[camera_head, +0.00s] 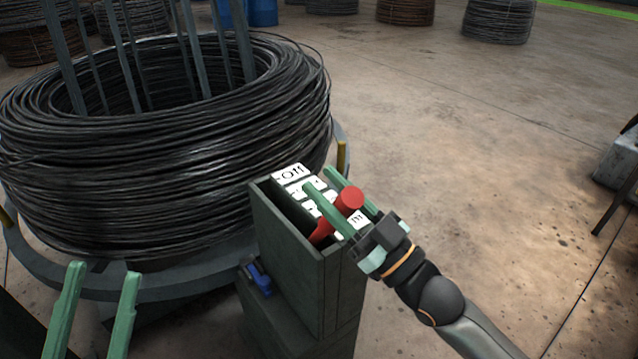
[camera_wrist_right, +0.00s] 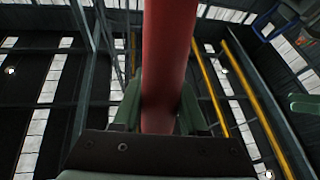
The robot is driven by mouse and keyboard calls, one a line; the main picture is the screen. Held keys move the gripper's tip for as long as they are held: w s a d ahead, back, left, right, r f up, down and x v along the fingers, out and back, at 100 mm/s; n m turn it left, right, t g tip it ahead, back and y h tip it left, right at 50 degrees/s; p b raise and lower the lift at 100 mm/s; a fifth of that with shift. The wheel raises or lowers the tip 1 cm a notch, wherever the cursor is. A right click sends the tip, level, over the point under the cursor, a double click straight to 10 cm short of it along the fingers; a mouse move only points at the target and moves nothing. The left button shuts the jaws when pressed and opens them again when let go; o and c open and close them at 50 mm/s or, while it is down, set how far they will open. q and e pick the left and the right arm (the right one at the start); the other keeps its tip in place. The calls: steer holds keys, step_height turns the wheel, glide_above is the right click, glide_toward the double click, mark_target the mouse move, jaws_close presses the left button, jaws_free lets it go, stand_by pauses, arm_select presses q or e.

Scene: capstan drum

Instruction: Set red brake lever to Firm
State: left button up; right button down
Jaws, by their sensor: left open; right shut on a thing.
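The red brake lever (camera_head: 349,199) sticks up out of the top of a dark green box (camera_head: 288,253). White label plates sit on the box top; the far one reads "Off" (camera_head: 289,173), and the others are partly hidden behind my fingers and the lever. My right gripper (camera_head: 330,190) is over the box, its green fingers on either side of the lever, shut on it. The right wrist view shows the red lever (camera_wrist_right: 166,60) standing between the two fingers (camera_wrist_right: 160,110). My left gripper (camera_head: 100,300) is open and empty at the lower left, away from the box.
A large coil of dark wire (camera_head: 180,150) on a round stand (camera_head: 190,283) fills the left, close behind the box. A blue part (camera_head: 258,277) is at the box's left side. More coils (camera_head: 500,20) stand far back. Open concrete floor (camera_head: 480,150) lies to the right.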

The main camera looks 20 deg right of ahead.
steer(key=shift+s+d+f+y, duration=0.1)
steer(key=shift+s+f+y, duration=0.15)
steer(key=shift+y, duration=0.05)
steer(key=shift+s+d+f+b, duration=0.1)
steer(key=shift+s+b, duration=0.2)
steer(key=shift+b, duration=0.05)
steer(key=shift+f, duration=0.15)
arm_select(q)
steer(key=s+h, duration=0.1)
steer(key=r+m+h, duration=0.1)
steer(key=shift+s+d+m+h, duration=0.1)
steer(key=shift+s+m+h, duration=0.2)
steer(key=shift+s, duration=0.05)
arm_select(e)
steer(key=shift+s, duration=0.1)
steer(key=shift+f, duration=0.1)
arm_select(q)
steer(key=shift+s+d+r, duration=0.1)
arm_select(e)
steer(key=shift+c, duration=2.2)
jaws_free()
steer(key=shift+s+d, duration=0.1)
arm_select(q)
steer(key=shift+r, duration=0.25)
arm_select(e)
steer(key=v, duration=1.2)
steer(key=shift+s, duration=0.2)
